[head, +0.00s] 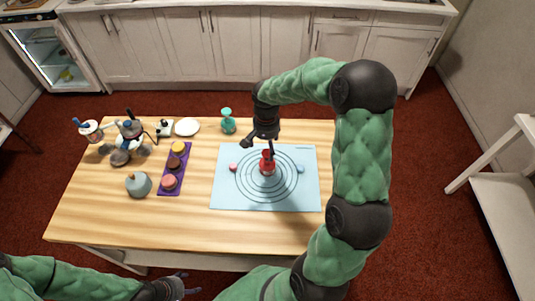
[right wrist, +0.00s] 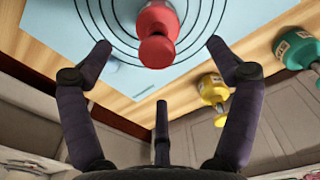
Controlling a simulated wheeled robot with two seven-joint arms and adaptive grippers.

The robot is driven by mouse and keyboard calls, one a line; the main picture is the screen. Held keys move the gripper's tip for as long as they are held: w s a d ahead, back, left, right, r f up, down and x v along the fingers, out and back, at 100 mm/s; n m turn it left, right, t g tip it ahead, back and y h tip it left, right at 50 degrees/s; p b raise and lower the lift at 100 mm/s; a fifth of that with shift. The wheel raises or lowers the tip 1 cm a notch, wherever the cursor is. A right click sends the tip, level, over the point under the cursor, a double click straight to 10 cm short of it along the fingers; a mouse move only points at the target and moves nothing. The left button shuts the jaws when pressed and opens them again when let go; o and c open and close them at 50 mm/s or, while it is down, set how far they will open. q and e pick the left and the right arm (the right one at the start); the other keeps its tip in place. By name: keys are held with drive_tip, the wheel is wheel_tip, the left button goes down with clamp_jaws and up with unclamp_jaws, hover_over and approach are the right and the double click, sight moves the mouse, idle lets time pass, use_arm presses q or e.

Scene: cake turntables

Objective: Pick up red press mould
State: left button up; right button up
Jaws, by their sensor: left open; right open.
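The red press mould (head: 267,167) stands on the ringed light-blue mat (head: 225,198), near the centre of the rings. In the right wrist view the red press mould (right wrist: 157,35) shows its rounded knob toward the camera, between and just beyond my fingertips. My right gripper (head: 262,146) is open and empty, just above and behind the mould, partly overlapping it in the head view. Its spread fingers (right wrist: 160,52) are apart from the mould. My left gripper (head: 178,287) is open and empty, off the table's front edge at the bottom left.
A teal mould (head: 228,122) stands behind the mat, and a yellow mould (right wrist: 213,88) shows near it in the right wrist view. A purple tray (head: 163,189) with round cakes, a blue-grey pot (head: 138,184) and a white plate (head: 187,127) are on the left. The table's front is clear.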

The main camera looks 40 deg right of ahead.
sight(267, 163)
wheel_tip(267, 163, down, 6)
drive_tip(key=shift+r+b, duration=0.1)
drive_tip(key=shift+b, duration=0.55)
wheel_tip(267, 163, down, 5)
drive_tip(key=shift+s+r+b, duration=0.1)
drive_tip(key=shift+s+b, duration=0.05)
drive_tip(key=shift+b, duration=0.65)
drive_tip(key=c, duration=1.4)
